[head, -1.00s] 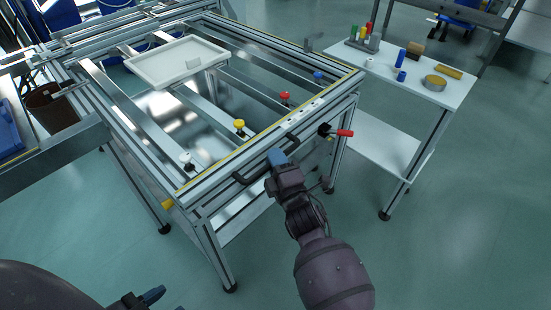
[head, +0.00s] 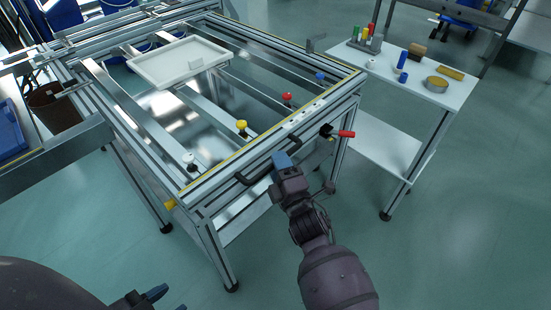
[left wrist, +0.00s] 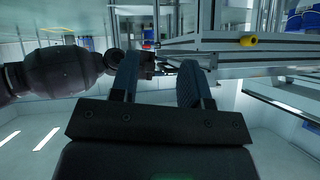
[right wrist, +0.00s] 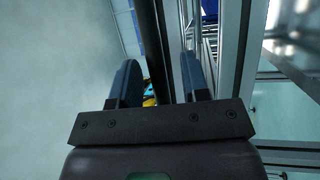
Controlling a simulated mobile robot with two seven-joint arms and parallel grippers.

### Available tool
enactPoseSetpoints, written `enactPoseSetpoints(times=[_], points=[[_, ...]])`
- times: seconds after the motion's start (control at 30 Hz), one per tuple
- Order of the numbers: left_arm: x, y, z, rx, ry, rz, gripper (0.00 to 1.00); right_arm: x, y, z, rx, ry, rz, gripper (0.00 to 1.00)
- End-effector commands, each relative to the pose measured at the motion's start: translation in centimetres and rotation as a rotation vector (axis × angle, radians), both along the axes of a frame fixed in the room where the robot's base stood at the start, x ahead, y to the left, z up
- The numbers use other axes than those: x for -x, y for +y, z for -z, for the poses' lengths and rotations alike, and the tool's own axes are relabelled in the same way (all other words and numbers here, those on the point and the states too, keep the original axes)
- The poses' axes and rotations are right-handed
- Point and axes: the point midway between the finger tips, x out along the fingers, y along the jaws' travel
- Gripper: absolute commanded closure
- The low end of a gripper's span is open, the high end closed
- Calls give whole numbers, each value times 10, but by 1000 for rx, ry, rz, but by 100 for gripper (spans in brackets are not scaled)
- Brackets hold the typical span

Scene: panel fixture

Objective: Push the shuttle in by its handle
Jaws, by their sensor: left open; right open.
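The black bar handle (head: 247,179) is on the near side of the metal panel fixture (head: 225,165), below its yellow-edged front rail. I cannot tell how far in the shuttle stands. My right gripper (head: 282,160) is at the handle and hides part of it. In the right wrist view a dark bar (right wrist: 153,45), apparently the handle, runs between the open fingers (right wrist: 158,85); contact is unclear. My left gripper (head: 150,298) is low at the left of the head view, away from the fixture. Its fingers (left wrist: 158,80) are open and empty in the left wrist view.
A side table (head: 438,98) with small items stands right. The floor in front is clear.

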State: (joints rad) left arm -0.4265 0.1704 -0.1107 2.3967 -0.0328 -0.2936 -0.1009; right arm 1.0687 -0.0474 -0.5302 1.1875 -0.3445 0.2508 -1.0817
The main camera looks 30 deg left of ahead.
Motion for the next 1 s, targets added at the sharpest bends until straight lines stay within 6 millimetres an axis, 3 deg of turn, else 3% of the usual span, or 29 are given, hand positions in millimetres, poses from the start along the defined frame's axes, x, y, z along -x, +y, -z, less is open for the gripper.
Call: enactPoseSetpoints(times=[0.5, 1.0], points=[[-1, -1, -6, -17, 49, 7, 57, 45, -59, 10, 2, -3, 0, 58], [4, 0, -3, -10, 62, -1, 57, 55, -70, 15, -1, 0, -2, 58]])
